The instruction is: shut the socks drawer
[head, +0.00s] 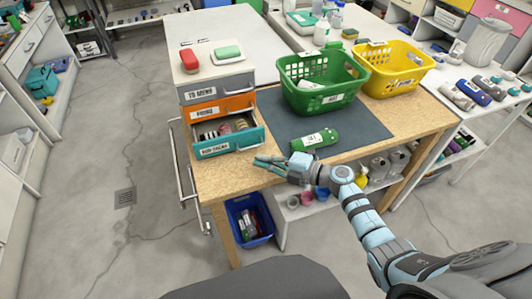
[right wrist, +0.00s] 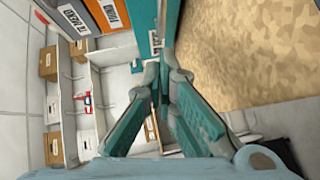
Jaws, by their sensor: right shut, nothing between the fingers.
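A small drawer unit (head: 216,82) stands on the wooden table. Its bottom drawer, the teal socks drawer (head: 243,143), is pulled out towards me, and rolled items show inside. Its front label appears to read odd socks. My right gripper (head: 257,160) is just in front of and below the drawer's right front, fingers pointing left. In the right wrist view the fingertips (right wrist: 162,73) are close to the teal drawer front (right wrist: 143,30); I cannot tell whether they touch. The right gripper is shut and empty. My left gripper is not in view.
The orange drawer (head: 235,105) and grey top drawer (head: 190,95) are shut. A green bottle (head: 314,140) lies on the dark mat right of the drawer. Green (head: 318,100) and yellow (head: 388,88) baskets stand behind. A blue bin (head: 261,213) sits under the table.

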